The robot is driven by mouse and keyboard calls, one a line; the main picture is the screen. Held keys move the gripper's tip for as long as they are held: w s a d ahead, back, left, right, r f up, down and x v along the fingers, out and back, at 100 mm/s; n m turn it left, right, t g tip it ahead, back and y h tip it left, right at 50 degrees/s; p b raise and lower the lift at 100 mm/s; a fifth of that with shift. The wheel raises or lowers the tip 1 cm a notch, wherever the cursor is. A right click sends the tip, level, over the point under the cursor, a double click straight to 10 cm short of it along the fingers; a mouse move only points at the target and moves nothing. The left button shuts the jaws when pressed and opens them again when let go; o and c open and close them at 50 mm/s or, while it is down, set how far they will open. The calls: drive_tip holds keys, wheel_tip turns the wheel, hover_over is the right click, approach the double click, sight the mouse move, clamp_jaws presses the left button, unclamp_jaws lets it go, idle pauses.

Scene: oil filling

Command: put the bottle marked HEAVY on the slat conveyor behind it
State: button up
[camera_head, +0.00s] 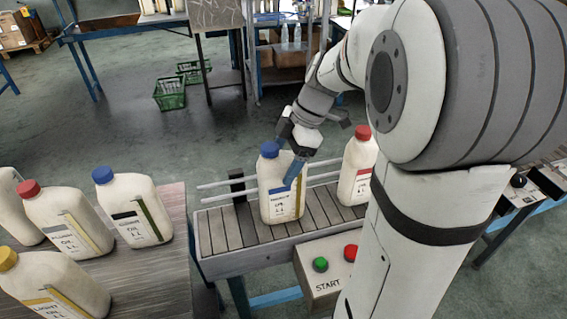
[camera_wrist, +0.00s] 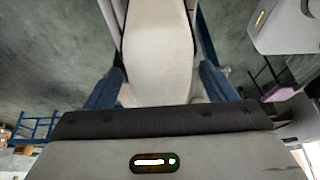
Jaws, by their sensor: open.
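A white bottle with a blue cap (camera_head: 275,200) stands upright on the slat conveyor (camera_head: 225,232). Its label is too blurred to read surely. My gripper (camera_head: 290,170) is at this bottle, with one blue finger in front of its upper side; the other finger is mostly hidden. In the wrist view, the open fingers (camera_wrist: 162,75) lie on either side of the white bottle (camera_wrist: 158,50), with gaps beside it. Another blue-capped bottle (camera_head: 133,208) stands on the table at left. I cannot read HEAVY surely on any label.
A red-capped bottle (camera_head: 357,172) stands to the right on the conveyor, partly behind my arm. The table (camera_head: 165,270) holds another red-capped bottle (camera_head: 65,220), a yellow-capped bottle (camera_head: 50,285) and a cut-off one. A START button box (camera_head: 325,275) sits at the conveyor's front. Rails run behind.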

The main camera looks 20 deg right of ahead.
drive_tip(key=v, duration=1)
drive_tip(key=shift+r+b, duration=0.1)
drive_tip(key=shift+b, duration=0.2)
drive_tip(key=shift+s, duration=0.2)
drive_tip(key=s+a+f+m+t+h, duration=0.3)
drive_tip(key=s+f+m, duration=0.7)
drive_tip(key=s+m, duration=0.4)
drive_tip(key=a+m+h, duration=0.1)
drive_tip(key=m, duration=0.3)
drive_tip(key=shift+h, duration=0.4)
